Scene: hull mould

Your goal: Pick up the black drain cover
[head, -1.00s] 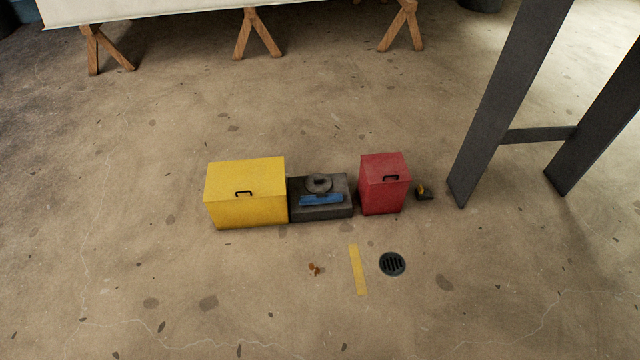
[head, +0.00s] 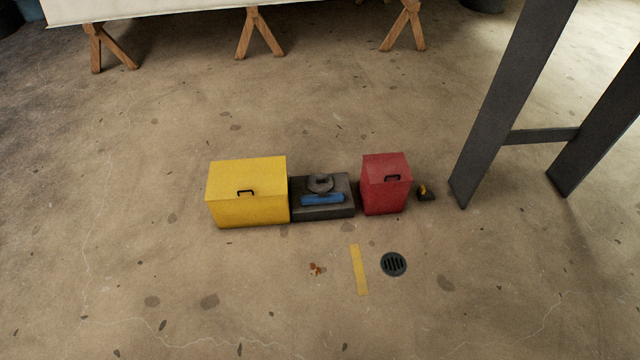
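The black drain cover (head: 393,264) is a round, slotted grate on the concrete floor, right of centre in the lower half of the head view. It lies in front of the red box and just right of a yellow tape strip. Nothing covers it. Neither of my grippers shows in the head view.
A yellow box (head: 248,192), a dark grey case (head: 323,211) with a blue item (head: 322,199) on it, and a red box (head: 385,184) stand in a row. A small dark and yellow object (head: 425,192) and grey frame legs (head: 512,100) are at right.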

